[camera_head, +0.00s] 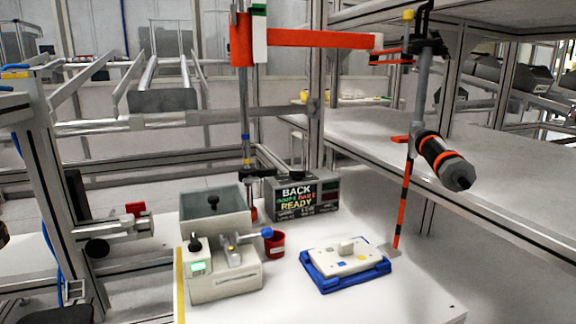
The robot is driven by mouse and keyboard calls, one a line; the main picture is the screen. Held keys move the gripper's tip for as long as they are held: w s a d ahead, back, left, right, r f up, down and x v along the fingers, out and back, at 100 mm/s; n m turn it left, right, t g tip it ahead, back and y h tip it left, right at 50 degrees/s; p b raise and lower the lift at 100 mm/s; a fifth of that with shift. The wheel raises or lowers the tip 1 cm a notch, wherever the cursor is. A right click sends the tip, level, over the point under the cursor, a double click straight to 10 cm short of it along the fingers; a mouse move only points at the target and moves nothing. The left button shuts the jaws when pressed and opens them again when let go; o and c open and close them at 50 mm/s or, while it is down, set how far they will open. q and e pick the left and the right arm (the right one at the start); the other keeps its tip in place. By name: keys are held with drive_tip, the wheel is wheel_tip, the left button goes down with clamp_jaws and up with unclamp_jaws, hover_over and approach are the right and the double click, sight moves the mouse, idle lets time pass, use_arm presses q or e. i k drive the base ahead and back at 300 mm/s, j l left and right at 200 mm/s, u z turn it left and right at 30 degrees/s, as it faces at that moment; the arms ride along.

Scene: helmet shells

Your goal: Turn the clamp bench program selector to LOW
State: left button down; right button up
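A pale clamp bench unit (225,280) stands at the front left of the white table. It has a small lit green display (198,267), a black knob (195,243) on its upper left and a lever with a blue handle (267,233) at its right. The black knob may be the program selector. Its setting and any LOW mark are too small to read. I cannot make out either of my grippers in the head view.
A grey box (231,220) with a black knob, a red cup (273,246) and a sign box (320,200) reading "BACK" and "READY" stand nearby. A white plate lies in a blue tray (316,283). An orange tool arm (320,38) hangs overhead. The table's front right is clear.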

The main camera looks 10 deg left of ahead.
sight(296, 175)
drive_tip(key=l+u, duration=0.2)
drive_tip(key=u, duration=0.15)
drive_tip(key=k+l+u, duration=0.1)
drive_tip(key=u, duration=0.25)
drive_tip(key=l+u, duration=0.2)
drive_tip(key=u, duration=0.15)
drive_tip(key=k, duration=0.05)
